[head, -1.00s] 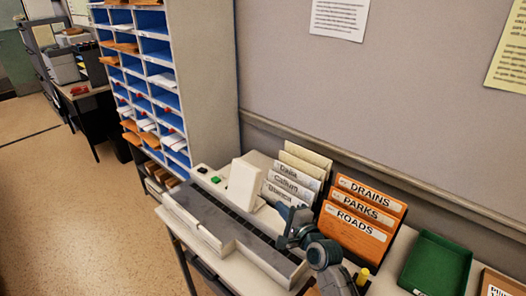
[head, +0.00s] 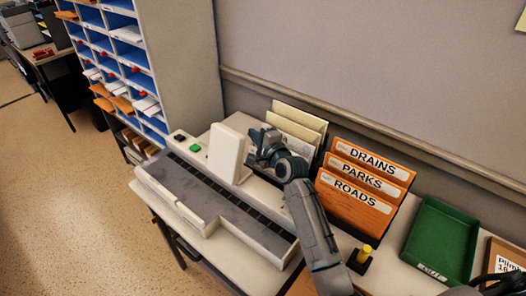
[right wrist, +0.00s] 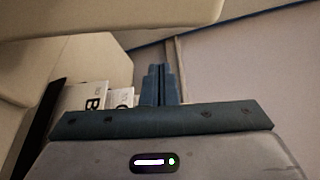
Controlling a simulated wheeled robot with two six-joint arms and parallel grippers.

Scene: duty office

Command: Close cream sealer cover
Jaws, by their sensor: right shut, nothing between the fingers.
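The cream sealer (head: 215,205) stands on a long table, with a dark slot strip along its top. Its cream cover (head: 227,150) stands raised at the back edge of the sealer. My right gripper (head: 258,140) is just to the right of the cover, in front of the card rack; I cannot tell whether it touches the cover. In the right wrist view the gripper's fingers (right wrist: 160,85) are together and empty. A large cream surface, likely the cover (right wrist: 60,60), fills the upper left there.
White cards (head: 290,148) and cream folders (head: 300,120) stand close behind my right gripper. Orange folders (head: 360,190), a yellow-topped item (head: 365,253) and a green tray (head: 440,240) sit to the right. A pigeonhole shelf (head: 190,60) rises behind the sealer.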

